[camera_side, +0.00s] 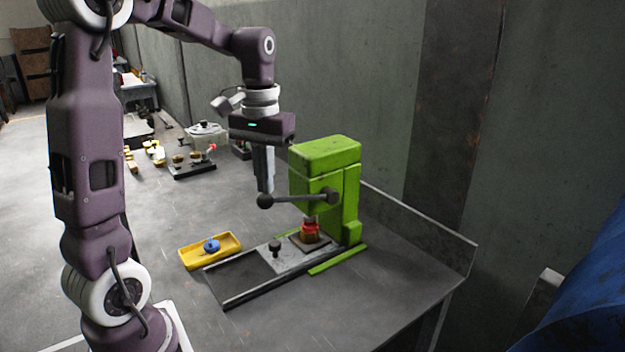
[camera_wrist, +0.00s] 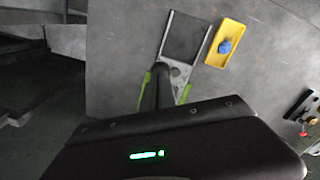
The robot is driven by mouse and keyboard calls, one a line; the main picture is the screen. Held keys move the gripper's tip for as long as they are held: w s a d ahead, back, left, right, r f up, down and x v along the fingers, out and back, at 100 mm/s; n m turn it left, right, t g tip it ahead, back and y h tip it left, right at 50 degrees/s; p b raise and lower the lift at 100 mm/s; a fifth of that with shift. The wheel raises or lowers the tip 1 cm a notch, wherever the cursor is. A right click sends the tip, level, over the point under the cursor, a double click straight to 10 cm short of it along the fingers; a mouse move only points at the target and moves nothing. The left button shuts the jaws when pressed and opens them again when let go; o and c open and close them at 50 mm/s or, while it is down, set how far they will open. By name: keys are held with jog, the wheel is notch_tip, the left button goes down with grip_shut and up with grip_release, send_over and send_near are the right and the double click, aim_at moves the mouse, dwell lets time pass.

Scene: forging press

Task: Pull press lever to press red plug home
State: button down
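The green press (camera_side: 325,180) stands on the table. Its dark lever (camera_side: 300,198) sticks out roughly level to the left and ends in a black ball knob (camera_side: 264,201). The red plug (camera_side: 309,227) sits upright in a brass-coloured body under the press head; how deep it sits I cannot tell. My gripper (camera_side: 265,188) points down with its fingers together, tips just above or beside the knob; contact is unclear. In the wrist view, my gripper housing hides most of the press, and a dark upright shape near the green edges is unclear.
A sliding plate (camera_side: 285,260) with a small black knob (camera_side: 274,247) runs on rails in front of the press. A yellow tray (camera_side: 190,262) holding a blue part (camera_side: 211,245) lies to the left. A wall stands behind the press. The front table area is clear.

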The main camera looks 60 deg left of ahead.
jog(key=shift+s+f, duration=0.1)
jog(key=shift+f, duration=0.25)
jog(key=shift+w+r, duration=0.2)
jog(key=shift+r, duration=0.5)
jog(key=shift+w+r, duration=0.15)
jog(key=shift+r, duration=0.55)
jog(key=shift+w+r, duration=0.35)
jog(key=shift+r, duration=0.3)
jog(key=shift+w+r, duration=0.35)
jog(key=shift+r, duration=0.3)
jog(key=shift+w+r, duration=0.65)
jog(key=shift+r, duration=0.2)
